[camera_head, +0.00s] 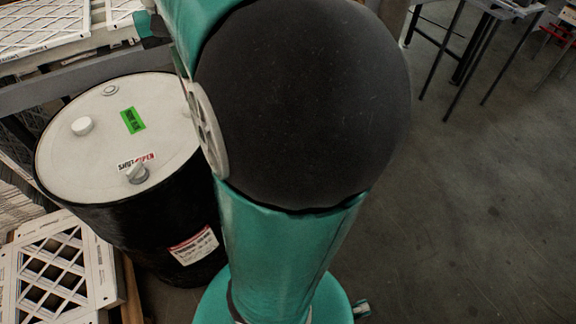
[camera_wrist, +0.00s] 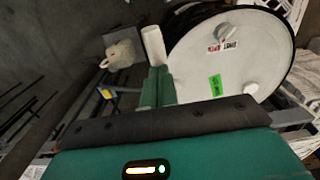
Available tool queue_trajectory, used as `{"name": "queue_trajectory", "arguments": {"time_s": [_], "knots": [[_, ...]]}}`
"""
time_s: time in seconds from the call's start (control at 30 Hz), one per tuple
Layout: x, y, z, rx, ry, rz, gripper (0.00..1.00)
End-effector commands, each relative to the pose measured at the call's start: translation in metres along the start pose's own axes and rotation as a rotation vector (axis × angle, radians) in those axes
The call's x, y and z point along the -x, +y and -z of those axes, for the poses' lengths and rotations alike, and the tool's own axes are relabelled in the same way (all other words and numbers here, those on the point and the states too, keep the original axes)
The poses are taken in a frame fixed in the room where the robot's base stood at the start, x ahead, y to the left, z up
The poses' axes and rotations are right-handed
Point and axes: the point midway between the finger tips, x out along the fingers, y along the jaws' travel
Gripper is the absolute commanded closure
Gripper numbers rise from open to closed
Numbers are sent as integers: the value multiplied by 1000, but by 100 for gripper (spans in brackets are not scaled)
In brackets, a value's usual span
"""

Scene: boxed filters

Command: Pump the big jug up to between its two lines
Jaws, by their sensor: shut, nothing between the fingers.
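A black drum (camera_head: 160,225) with a white lid stands left of my arm in the head view. In the wrist view the lid (camera_wrist: 205,65) lies beyond and right of my gripper (camera_wrist: 158,72), whose green fingers are shut and empty. A whitish rounded vessel (camera_wrist: 122,54), possibly the big jug, and a white cylinder (camera_wrist: 153,45) are just past the fingertips. No lines or level can be made out.
White-framed filters lie on a rack (camera_head: 65,38) behind the drum, and another lattice panel (camera_head: 60,270) is at the lower left. A metal table (camera_head: 490,10) stands at the far right. The concrete floor (camera_head: 470,210) on the right is clear.

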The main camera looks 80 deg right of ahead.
Motion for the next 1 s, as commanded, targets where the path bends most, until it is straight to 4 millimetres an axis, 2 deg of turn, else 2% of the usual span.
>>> {"name": "queue_trajectory", "arguments": {"time_s": [0.6,1.0], "knots": [[-22,-1,0,1,-2,-1,100],[-24,0,0,0,-1,-1,100]]}}
